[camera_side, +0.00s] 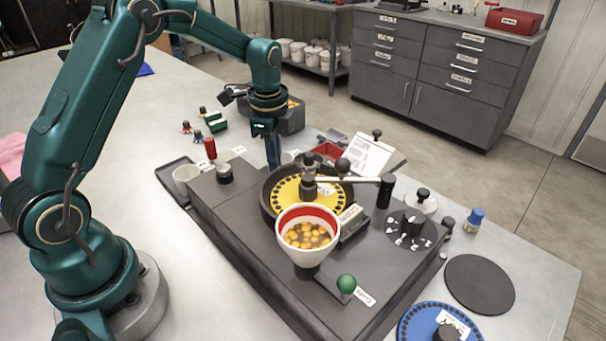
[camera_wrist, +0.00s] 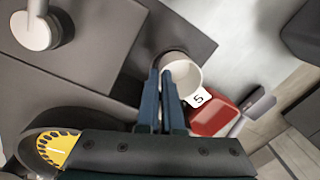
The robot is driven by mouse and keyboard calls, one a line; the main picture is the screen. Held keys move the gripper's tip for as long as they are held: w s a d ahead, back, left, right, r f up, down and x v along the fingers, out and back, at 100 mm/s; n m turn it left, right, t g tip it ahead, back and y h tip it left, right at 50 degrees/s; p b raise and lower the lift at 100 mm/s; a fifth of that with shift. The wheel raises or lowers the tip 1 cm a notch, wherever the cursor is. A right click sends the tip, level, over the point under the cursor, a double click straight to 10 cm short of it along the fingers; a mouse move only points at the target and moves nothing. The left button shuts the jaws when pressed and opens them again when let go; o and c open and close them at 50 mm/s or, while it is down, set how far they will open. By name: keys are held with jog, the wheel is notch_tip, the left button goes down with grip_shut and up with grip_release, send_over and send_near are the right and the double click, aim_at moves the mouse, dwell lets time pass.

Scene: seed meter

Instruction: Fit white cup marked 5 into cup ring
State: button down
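The white cup marked 5 (camera_wrist: 186,76) stands at the edge of the dark machine in the wrist view, its label facing lower right. In the side view only a sliver of a white cup (camera_side: 289,157) shows behind my fingers. My gripper (camera_wrist: 160,74) points down at the cup, one finger over its opening and the other outside its wall. The fingers are close together and appear shut on the wall. A dark curved edge, seemingly the cup ring (camera_wrist: 180,50), shows beside the cup. Whether the cup is seated in it is hidden.
A red tray (camera_wrist: 212,117) lies close beside the cup. A grey bin (camera_side: 290,118) is behind my gripper. Bare table lies at the left.

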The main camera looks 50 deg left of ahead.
jog(key=shift+f, duration=0.25)
jog(key=c, duration=1)
grip_release()
jog(key=shift+o, duration=1.3)
jog(key=shift+r, duration=0.1)
jog(key=shift+r, duration=2.95)
